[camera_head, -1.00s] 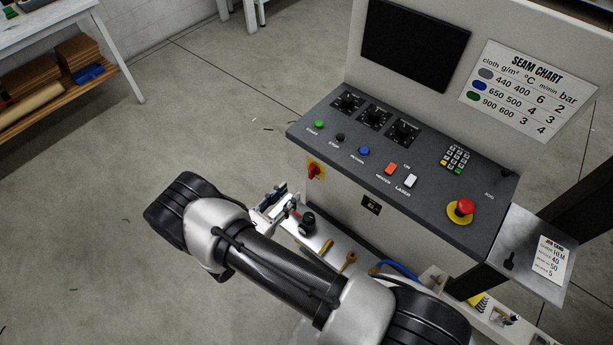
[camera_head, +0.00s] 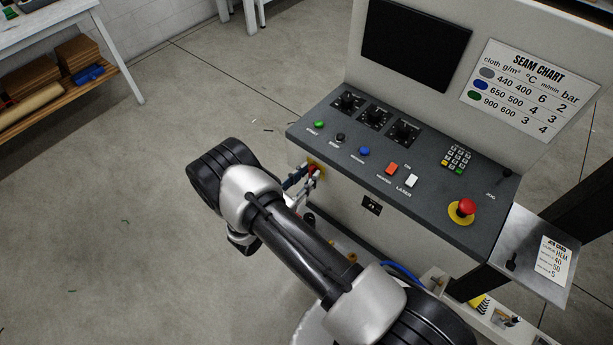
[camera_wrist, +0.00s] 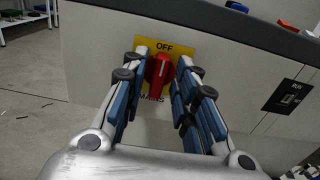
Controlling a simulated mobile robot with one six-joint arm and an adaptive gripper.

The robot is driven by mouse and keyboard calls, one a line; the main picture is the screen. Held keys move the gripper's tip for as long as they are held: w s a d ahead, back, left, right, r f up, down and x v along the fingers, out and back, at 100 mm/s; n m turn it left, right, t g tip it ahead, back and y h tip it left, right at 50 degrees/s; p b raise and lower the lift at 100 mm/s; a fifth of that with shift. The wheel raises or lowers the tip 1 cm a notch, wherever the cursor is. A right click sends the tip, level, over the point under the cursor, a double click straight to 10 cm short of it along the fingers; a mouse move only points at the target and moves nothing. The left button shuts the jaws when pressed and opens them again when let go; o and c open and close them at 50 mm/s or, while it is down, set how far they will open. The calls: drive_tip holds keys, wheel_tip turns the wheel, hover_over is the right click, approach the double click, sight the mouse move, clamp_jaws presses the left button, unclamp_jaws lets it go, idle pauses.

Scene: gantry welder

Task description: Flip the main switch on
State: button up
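The main switch is a red rotary knob (camera_wrist: 158,74) on a yellow plate (camera_wrist: 181,47) on the front of the grey cabinet. In the wrist view its white mark stands upright, towards the word OFF at the top of the plate. My gripper (camera_wrist: 157,72) is open, with one blue-padded finger on each side of the knob. I cannot tell whether the fingers touch it. In the head view my gripper (camera_head: 302,178) is at the cabinet front, and the switch (camera_head: 315,169) is partly hidden behind it.
The console (camera_head: 434,184) above carries buttons, dials, a keypad and a red emergency stop (camera_head: 465,207). A small RUN plate (camera_head: 371,205) is right of the switch. A low ledge with tools runs below, partly behind my arm.

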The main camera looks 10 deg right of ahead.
clamp_jaws()
drive_tip(key=shift+m, duration=0.4)
drive_tip(key=m+b, duration=0.1)
drive_tip(key=m, duration=0.2)
drive_tip(key=shift+f+b, duration=0.1)
drive_tip(key=shift+b, duration=0.3)
drive_tip(key=m+b, duration=0.3)
drive_tip(key=m, duration=0.4)
drive_tip(key=m+b, duration=0.3)
drive_tip(key=m, duration=0.4)
drive_tip(key=shift+s+d+f+b, duration=0.15)
drive_tip(key=shift+s+f+b, duration=0.05)
drive_tip(key=shift+b, duration=0.2)
drive_tip(key=shift+o, duration=1)
unclamp_jaws()
